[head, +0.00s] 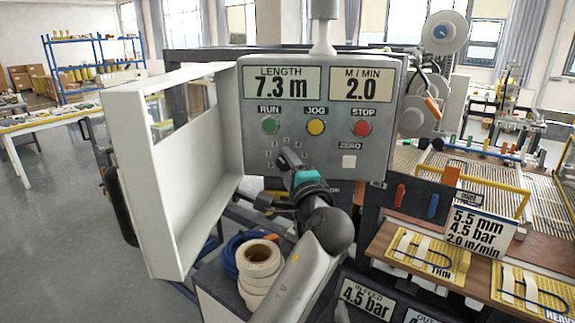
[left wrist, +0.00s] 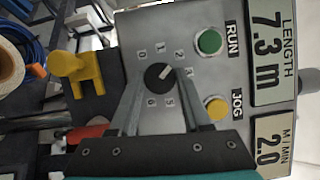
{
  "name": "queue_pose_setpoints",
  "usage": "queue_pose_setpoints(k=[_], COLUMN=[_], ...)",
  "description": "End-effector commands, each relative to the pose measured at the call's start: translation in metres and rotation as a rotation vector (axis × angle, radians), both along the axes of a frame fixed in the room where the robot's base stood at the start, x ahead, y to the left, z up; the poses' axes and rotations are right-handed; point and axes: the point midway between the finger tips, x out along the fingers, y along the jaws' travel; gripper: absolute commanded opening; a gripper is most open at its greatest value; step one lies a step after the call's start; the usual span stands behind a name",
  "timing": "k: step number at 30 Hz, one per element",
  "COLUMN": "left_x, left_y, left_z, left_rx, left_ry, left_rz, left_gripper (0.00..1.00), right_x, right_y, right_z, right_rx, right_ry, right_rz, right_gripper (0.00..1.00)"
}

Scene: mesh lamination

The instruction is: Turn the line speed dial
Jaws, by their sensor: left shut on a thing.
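The line speed dial (left wrist: 158,77) is a small black knob on the grey control panel (head: 228,118), with numbers around it. In the left wrist view its pale mark points up and right, toward the 2. My left gripper (left wrist: 156,85) has a finger on each side of the dial and is shut on it. In the head view the left gripper (head: 284,160) covers the dial, and only some of the numbers show around it. The panel display (head: 360,84) reads 2.0 M/MIN. The length display (head: 281,83) reads 7.3 m. My right gripper is not in view.
Above the dial are the green RUN button (head: 270,125), yellow JOG button (head: 316,127) and red STOP button (head: 361,129). A white open-fronted cabinet frame (head: 127,170) stands close at the left. Tape rolls (head: 258,258) lie below. A yellow handle (left wrist: 78,68) sits beside the panel.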

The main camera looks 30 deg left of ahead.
Motion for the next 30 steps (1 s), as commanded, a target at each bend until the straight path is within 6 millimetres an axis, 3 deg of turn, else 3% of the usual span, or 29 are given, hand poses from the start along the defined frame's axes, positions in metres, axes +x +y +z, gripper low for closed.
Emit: queue_pose_setpoints(k=[9,10,17,30], left_x=[0.0000,0.0000,0.0000,0.0018], left_y=[0.0001,0.0001,0.0000,0.0028], left_z=[-0.0009,-0.0009,-0.0005,-0.0001], left_rx=[-0.001,-0.001,-0.001,0.001], left_ry=[0.001,0.001,0.001,0.001], left_rz=[0.000,0.000,0.000,-0.001], left_gripper=[0.00,0.50,0.76,0.78], right_x=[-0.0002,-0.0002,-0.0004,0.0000], right_y=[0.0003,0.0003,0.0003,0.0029], right_z=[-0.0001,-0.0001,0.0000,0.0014], right_rx=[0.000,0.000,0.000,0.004], right_ry=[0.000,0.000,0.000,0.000], right_rz=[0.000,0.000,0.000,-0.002], right_gripper=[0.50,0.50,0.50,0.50])
